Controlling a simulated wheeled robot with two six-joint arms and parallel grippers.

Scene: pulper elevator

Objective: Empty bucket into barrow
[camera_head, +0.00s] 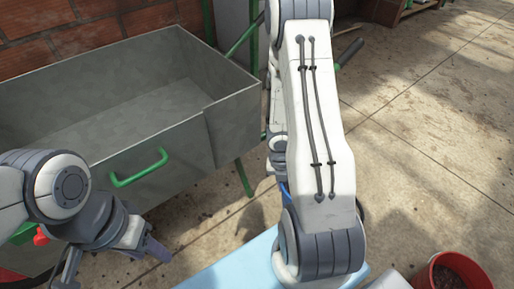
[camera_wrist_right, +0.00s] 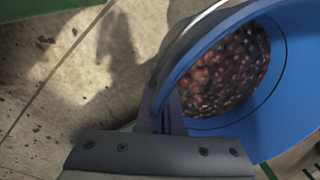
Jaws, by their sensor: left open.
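The blue bucket (camera_wrist_right: 285,90) fills the right of the right wrist view, with dark red berries (camera_wrist_right: 228,72) inside. My right gripper (camera_wrist_right: 168,112) is at its rim, with the bucket wall between its fingers; it looks shut on it. In the head view my right arm hides that gripper and nearly all of the bucket; only a sliver of blue (camera_head: 284,188) shows beside the arm. My left gripper (camera_head: 113,258) is open and empty, in front of the grey metal trough.
The grey trough (camera_head: 160,185) with a green handle (camera_head: 139,168) stands at the left by a brick wall. A light blue surface (camera_head: 225,272) lies at the bottom. A red bucket (camera_head: 480,268) with dark contents stands bottom right. The concrete floor at right is mostly clear.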

